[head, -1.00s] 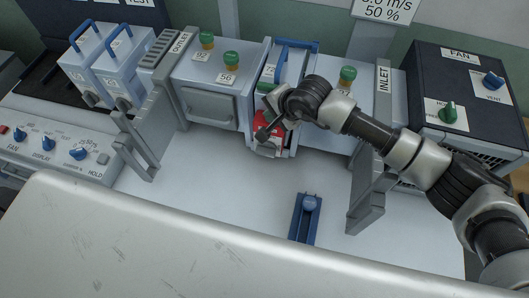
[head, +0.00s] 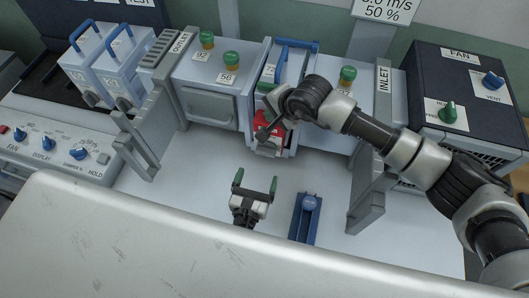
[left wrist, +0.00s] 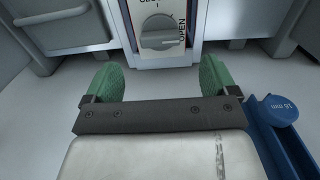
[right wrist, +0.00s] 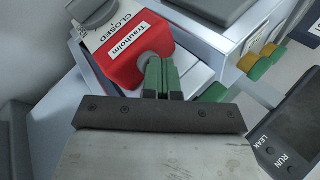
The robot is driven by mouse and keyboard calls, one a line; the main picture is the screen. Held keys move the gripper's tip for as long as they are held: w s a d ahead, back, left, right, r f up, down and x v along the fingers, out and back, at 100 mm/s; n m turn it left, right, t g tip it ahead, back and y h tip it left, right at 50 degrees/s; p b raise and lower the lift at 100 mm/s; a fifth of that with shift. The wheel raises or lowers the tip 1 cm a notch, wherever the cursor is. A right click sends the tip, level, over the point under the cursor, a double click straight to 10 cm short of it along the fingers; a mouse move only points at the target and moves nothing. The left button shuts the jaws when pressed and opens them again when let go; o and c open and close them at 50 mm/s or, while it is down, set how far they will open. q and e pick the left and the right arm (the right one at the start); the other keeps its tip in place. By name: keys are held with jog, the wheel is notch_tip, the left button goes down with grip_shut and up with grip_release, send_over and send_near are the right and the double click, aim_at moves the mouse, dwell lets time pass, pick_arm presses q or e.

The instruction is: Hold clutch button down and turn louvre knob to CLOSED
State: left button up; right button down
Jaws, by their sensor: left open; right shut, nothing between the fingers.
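The grey louvre knob (left wrist: 160,35) is on a white plate ahead of my left gripper, its bar lying roughly crosswise; OPEN is printed to its right and part of CLOSED shows above. In the right wrist view the knob (right wrist: 92,12) is at the top left, beside a red housing (right wrist: 118,68) marked Trauholm. My left gripper (head: 255,181) is open and empty, a short way in front of the knob. My right gripper (right wrist: 163,78) is shut and empty, its fingertips at the round grey clutch button (right wrist: 150,60). They seem to touch it; how far it is pressed is unclear.
A blue tool (head: 305,218) marked 16 mm lies just right of my left gripper. Grey handle frames (head: 138,145) stand left, and another (head: 368,200) stands right. A control panel (head: 60,150) is at the far left. The bench is clear left of my left gripper.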

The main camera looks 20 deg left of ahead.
aim_at(265, 154)
pick_arm(q)
jog(key=w, duration=0.8)
jog(key=shift+w, duration=0.15)
jog(key=c, duration=0.9)
